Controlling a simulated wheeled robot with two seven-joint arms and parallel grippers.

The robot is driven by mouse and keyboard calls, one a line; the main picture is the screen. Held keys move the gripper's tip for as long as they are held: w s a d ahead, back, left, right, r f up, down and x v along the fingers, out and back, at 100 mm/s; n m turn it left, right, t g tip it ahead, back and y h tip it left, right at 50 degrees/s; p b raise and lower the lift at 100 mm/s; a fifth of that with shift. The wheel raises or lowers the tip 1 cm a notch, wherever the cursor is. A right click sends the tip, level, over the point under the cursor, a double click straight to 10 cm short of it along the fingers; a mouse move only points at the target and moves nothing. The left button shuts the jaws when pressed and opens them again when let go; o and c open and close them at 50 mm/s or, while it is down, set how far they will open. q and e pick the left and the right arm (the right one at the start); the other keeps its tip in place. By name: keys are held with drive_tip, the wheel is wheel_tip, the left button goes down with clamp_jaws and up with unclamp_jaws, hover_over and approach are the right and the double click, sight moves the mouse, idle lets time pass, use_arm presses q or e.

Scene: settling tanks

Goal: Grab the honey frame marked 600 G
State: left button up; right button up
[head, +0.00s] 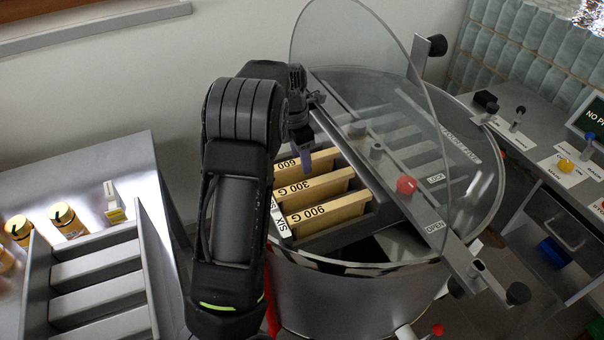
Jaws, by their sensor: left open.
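Three honey frames with yellow wooden bars sit in a slotted rack in the steel drum (345,300). The farthest is the honey frame marked 600 (322,162); the end of its label is hidden behind my gripper. In front of it are the frame marked 300 G (318,187) and, nearest, the frame marked 900 G (328,213). My left gripper (304,158) is open and points down at the 600 frame's bar, over its left half. I cannot tell whether its fingers touch the bar. My right gripper is not in view.
A clear lid half (375,50) stands raised behind the rack. A metal crossbar with a red knob (406,185) runs right of the frames. An empty slotted metal rack (95,270) and honey jars (66,220) are on the left table. A control bench (545,150) is at right.

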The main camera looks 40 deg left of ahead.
use_arm(q)
drive_tip(key=shift+w+f, duration=0.1)
drive_tip(key=shift+f, duration=0.7)
clamp_jaws()
idle(0.3)
drive_tip(key=shift+r, duration=0.1)
idle(0.8)
